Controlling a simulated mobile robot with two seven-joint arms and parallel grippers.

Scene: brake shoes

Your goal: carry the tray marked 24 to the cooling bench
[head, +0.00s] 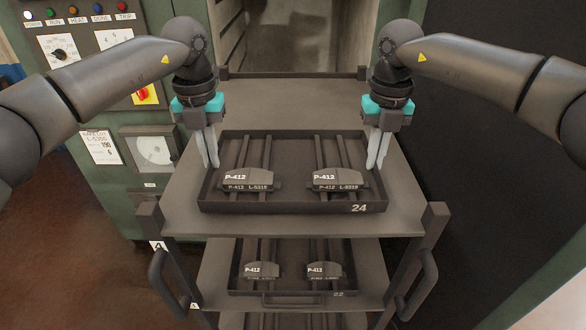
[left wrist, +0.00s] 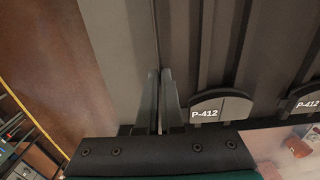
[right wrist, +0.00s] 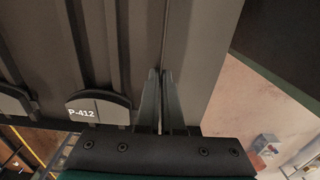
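The dark tray marked 24 (head: 290,207) is on the top shelf of a rack and looks level. It holds two brake shoes labelled P-412, the left one (head: 247,180) and the right one (head: 338,180). My left gripper (head: 209,165) is at the tray's left wall, its fingers closed on the rim; they also show in the left wrist view (left wrist: 160,75). My right gripper (head: 376,165) is closed on the right wall the same way, seen in the right wrist view (right wrist: 160,75). I cannot make out a cooling bench.
The rack's top shelf (head: 180,215) has posts and handles at its front corners. A lower tray marked 22 (head: 290,293) with more shoes sits below. Behind stands a green oven with an open chamber (head: 290,35) and a control panel (head: 85,60) at left.

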